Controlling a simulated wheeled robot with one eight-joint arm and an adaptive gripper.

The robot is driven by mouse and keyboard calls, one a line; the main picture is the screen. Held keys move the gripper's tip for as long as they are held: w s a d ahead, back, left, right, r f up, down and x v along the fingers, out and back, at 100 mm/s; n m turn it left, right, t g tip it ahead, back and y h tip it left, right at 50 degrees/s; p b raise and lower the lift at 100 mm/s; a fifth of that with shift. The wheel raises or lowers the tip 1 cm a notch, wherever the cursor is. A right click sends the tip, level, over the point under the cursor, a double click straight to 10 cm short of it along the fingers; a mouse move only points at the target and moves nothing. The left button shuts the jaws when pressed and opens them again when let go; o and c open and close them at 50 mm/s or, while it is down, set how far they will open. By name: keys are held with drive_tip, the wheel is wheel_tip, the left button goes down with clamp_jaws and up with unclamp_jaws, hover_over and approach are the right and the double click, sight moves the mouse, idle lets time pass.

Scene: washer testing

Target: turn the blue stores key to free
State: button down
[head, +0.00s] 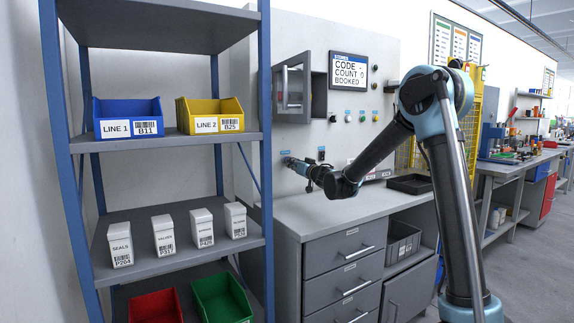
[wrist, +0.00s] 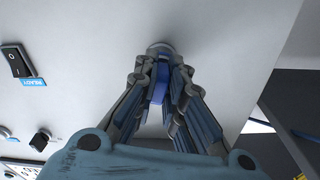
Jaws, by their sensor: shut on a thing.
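The blue stores key (wrist: 159,84) shows in the wrist view as a blue piece between my fingers, at a round grey collar (wrist: 160,48) on the pale wall panel. My gripper (wrist: 157,72) is shut on the key, with a finger on either side. In the head view my gripper (head: 288,161) reaches the panel just left of a small switch, and it hides the key there. The key's markings and which position it points to cannot be read.
A black rocker switch (wrist: 17,62) with a blue READY label is left of my gripper in the wrist view. The shelf rack (head: 263,110) stands close at left. An open cabinet door (head: 292,82) and a display (head: 348,70) are above. The grey counter (head: 315,205) is below.

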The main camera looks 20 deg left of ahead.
drive_tip(key=shift+m, duration=0.5)
drive_tip(key=m, duration=0.3)
drive_tip(key=shift+s+m, duration=0.1)
drive_tip(key=shift+m, duration=0.3)
